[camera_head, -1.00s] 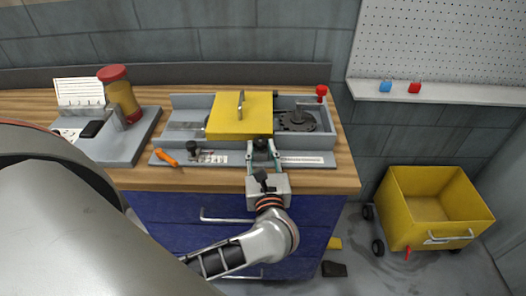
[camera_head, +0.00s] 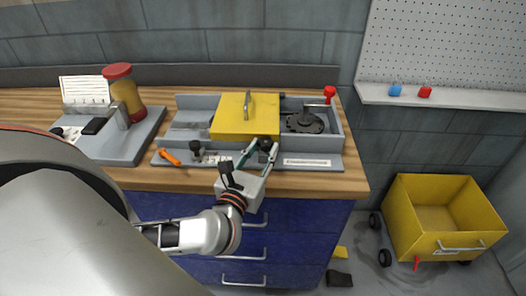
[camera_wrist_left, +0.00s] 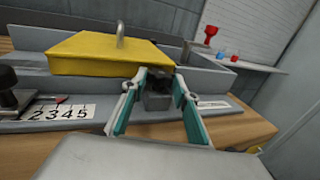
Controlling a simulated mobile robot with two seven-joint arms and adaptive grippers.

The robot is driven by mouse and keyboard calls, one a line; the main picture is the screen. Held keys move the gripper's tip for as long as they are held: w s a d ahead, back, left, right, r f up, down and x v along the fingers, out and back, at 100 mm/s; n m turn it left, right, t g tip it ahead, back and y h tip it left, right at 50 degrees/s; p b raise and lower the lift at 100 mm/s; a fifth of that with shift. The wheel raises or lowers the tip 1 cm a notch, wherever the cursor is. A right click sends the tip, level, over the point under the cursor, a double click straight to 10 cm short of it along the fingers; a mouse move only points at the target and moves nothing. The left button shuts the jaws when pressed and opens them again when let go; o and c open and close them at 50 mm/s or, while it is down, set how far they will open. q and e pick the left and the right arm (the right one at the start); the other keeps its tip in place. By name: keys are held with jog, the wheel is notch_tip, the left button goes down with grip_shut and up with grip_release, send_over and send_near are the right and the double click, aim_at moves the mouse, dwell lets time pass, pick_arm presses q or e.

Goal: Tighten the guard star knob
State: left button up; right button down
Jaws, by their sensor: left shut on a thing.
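The guard is a yellow cover (camera_head: 228,118) with a metal handle on top, on a grey machine on the table. The dark guard star knob (camera_head: 264,143) is at its front right corner; in the left wrist view the dark knob (camera_wrist_left: 158,97) shows between the fingers. My left gripper (camera_head: 262,150) reaches in from the front with its fingers around the knob, shut on it. In the left wrist view its teal-lined fingers (camera_wrist_left: 158,84) flank the knob. The fingers partly hide the knob. My right gripper is not in view.
Another black knob (camera_head: 195,147) with a number scale (camera_wrist_left: 62,113) and an orange-handled tool (camera_head: 170,158) lie to the left. A round dark toothed disc (camera_head: 305,123) and a red knob (camera_head: 330,91) are to the right. A yellow cart (camera_head: 440,225) stands on the floor.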

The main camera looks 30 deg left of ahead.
pick_arm(q)
jog(key=o, duration=1.1)
jog(key=v, duration=1.2)
